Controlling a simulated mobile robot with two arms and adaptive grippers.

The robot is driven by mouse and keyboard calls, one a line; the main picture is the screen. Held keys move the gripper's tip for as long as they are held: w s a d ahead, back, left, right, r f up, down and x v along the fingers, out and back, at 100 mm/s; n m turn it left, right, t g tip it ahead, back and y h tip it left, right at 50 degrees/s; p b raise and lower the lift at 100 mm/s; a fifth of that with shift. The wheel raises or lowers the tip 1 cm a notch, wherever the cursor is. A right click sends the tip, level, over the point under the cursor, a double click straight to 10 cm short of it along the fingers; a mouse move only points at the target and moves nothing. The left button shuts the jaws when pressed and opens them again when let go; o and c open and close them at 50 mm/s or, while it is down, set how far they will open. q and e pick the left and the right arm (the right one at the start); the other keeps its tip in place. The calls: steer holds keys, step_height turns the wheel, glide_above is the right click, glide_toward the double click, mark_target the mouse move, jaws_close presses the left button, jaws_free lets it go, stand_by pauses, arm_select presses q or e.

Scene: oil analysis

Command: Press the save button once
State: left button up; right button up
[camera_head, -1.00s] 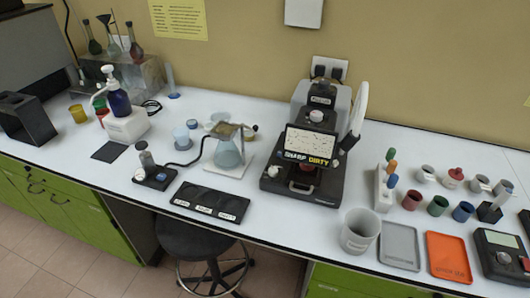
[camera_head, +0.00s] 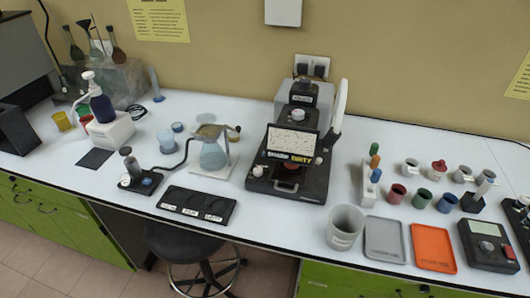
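No save button can be clearly read at this size. A black analyser with a tilted screen (camera_head: 292,141) stands at the middle back of the bench; a label strip with "SHARP" and "DIRTY" style lettering runs under the screen. It has a pale knob (camera_head: 258,171) at its lower left front. A dark control box (camera_head: 487,246) lies at the right front, with a light display, a round knob (camera_head: 487,246) and a small red button (camera_head: 510,253). Which of these carries the save button I cannot tell. Neither of my grippers is in view.
A grey beaker (camera_head: 345,228), a grey tray (camera_head: 385,240) and an orange tray (camera_head: 433,248) stand left of the control box. Several coloured cups are behind them. A stool (camera_head: 190,243) is below.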

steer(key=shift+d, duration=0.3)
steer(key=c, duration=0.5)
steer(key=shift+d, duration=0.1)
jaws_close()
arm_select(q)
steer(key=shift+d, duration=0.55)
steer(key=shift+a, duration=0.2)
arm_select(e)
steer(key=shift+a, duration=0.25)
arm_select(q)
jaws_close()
